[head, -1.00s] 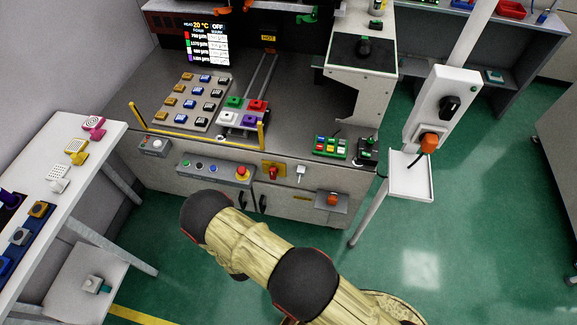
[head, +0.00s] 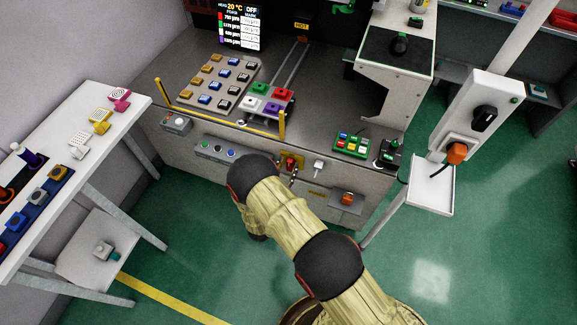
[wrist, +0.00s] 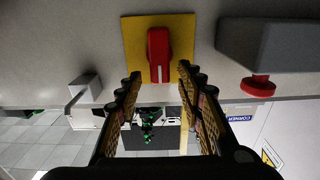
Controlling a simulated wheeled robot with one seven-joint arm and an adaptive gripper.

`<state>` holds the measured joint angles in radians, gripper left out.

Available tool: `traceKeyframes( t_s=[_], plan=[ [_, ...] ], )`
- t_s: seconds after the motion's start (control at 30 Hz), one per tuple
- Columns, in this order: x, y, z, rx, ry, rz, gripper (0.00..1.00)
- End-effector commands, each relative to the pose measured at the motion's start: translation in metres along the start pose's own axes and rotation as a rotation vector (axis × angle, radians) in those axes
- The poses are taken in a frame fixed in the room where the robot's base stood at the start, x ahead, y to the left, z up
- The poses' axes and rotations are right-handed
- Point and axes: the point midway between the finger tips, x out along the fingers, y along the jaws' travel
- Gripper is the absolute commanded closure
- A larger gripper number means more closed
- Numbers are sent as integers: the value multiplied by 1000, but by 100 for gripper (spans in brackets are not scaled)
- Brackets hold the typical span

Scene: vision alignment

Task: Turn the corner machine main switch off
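The main switch is a red knob (wrist: 158,54) on a square yellow plate (wrist: 133,50) in the wrist view. Its white mark points toward the bottom of the picture. It also shows small on the machine front in the head view, by its yellow plate (head: 291,160). My gripper (wrist: 160,72) is open in the wrist view, with one finger on each side of the knob's lower end. Nothing is held between the fingers. Whether they touch the knob I cannot tell. In the head view my arm hides most of the gripper.
A grey box with a red button (wrist: 257,86) sticks out right of the switch in the wrist view. A small white fixture (wrist: 84,88) is to its left. In the head view a white stand (head: 430,188) is at the right and a side table (head: 100,145) at the left.

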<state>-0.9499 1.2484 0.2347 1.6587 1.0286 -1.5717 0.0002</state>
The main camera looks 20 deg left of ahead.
Motion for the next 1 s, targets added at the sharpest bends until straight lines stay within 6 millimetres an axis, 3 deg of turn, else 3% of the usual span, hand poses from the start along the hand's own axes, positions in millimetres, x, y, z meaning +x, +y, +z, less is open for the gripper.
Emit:
traceKeyframes(
  t_s=[0.17, 0.47, 1.0],
  plan=[
    [13, 0, 1, -1, -1, 0, 62],
    [15, 0, 0, -1, -1, 0, 63],
    [15, 0, 0, 0, -1, 0, 93]
  ],
)
